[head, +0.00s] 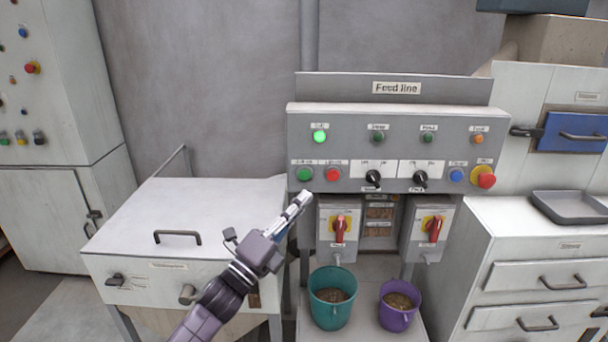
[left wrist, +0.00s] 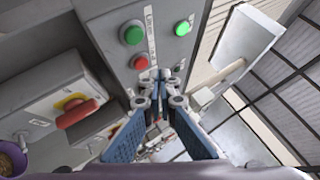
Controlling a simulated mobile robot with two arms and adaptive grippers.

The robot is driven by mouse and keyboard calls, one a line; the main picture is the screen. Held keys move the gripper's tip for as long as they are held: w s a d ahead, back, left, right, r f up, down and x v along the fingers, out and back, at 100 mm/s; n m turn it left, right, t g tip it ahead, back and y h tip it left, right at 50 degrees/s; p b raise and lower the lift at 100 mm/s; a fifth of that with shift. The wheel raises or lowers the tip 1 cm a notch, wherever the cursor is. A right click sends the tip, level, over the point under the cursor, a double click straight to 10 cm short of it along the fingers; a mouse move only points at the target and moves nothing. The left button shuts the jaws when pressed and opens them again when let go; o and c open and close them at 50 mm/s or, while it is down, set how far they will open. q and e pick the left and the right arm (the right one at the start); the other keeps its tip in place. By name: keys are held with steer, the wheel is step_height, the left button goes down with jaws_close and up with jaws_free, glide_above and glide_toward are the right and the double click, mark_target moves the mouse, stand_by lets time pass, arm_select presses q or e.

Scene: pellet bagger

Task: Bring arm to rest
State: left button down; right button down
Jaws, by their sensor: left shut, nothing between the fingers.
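My left gripper (head: 300,199) is shut and empty in the head view, in front of the lower left corner of the feed line panel (head: 400,127). In the left wrist view the closed fingertips (left wrist: 152,76) point at the panel's lower edge, near a green button (left wrist: 134,33) and a red button (left wrist: 140,62). I cannot tell whether they touch the panel. In the head view the green button (head: 304,174) and red button (head: 333,174) sit just above the fingertips. A green lamp (head: 319,136) is lit above them. My right gripper is not in view.
Two switch boxes with red handles (head: 340,228) (head: 434,229) hang under the panel. A teal bucket (head: 331,312) and a purple bucket (head: 398,318) with pellets stand below. A white cabinet (head: 212,213) is at left, and drawers (head: 545,275) with a grey tray (head: 572,205) at right.

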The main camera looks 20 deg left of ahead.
arm_select(q)
steer(key=shift+s, duration=0.1)
steer(key=s+a+f+n+g+y, duration=0.15)
steer(key=f+n, duration=0.25)
steer(key=f, duration=0.8)
steer(key=a+f+n+g+y, duration=0.2)
steer(key=f+n+y, duration=0.1)
steer(key=f, duration=0.9)
steer(key=s+a+f+n+g+y, duration=0.1)
steer(key=a+f+n+g+y, duration=0.2)
steer(key=f, duration=0.9)
steer(key=s+f+n+g+y, duration=0.1)
steer(key=s+f+n+g, duration=0.15)
steer(key=s+f, duration=0.7)
steer(key=s+f+n+g, duration=0.2)
steer(key=s+f+n, duration=0.3)
steer(key=f, duration=0.7)
steer(key=s+d+f+n+g, duration=0.1)
steer(key=s+f, duration=0.5)
steer(key=s, duration=0.7)
steer(key=s+f+n+g, duration=0.3)
steer(key=s+f+g, duration=0.2)
steer(key=s, duration=0.9)
steer(key=s+d+f+n+g, duration=0.1)
steer(key=s+f+n+g, duration=0.1)
steer(key=s+f, duration=0.5)
steer(key=s+g+y, duration=0.1)
steer(key=s, duration=0.5)
steer(key=shift+s+d, duration=0.2)
steer(key=shift+d, duration=0.15)
